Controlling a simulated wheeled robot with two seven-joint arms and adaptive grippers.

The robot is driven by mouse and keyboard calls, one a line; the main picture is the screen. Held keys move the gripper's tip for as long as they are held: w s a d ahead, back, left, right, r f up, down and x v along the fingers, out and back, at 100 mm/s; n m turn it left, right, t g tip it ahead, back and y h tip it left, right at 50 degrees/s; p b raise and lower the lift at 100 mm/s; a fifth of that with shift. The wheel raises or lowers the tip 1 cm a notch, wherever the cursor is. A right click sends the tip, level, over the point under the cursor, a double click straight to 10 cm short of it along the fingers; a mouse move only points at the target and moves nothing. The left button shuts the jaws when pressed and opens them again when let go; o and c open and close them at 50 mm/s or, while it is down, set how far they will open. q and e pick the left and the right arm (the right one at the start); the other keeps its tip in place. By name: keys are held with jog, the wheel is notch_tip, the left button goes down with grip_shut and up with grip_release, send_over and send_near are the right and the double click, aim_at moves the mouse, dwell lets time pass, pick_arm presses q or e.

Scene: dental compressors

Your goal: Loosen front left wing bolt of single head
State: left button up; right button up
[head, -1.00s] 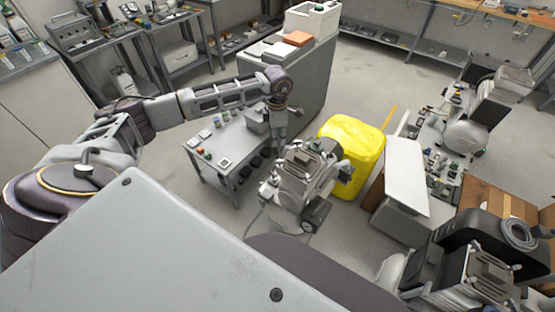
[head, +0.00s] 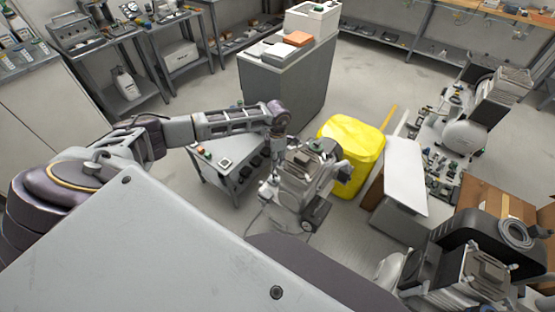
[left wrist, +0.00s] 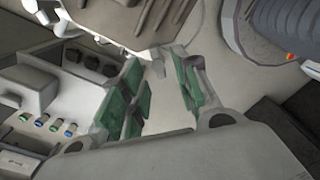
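The single-head compressor (head: 312,172) stands on the floor in the middle of the head view. My left gripper (head: 277,160) points down at its left side, close against it in this view. In the left wrist view the gripper (left wrist: 158,82) has its two green-padded fingers apart, with a clear gap. Part of a grey machine body (left wrist: 125,22) shows just beyond the fingertips. A small pale knob (left wrist: 158,68) shows at the far end of the gap; I cannot tell whether it is the wing bolt. No contact is visible. My right gripper is not in view.
A tall grey cabinet (head: 290,90) is behind. Another machine (head: 475,275) is at lower right.

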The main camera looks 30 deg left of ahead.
pick_arm(q)
jog(key=shift+f, duration=0.95)
grip_shut()
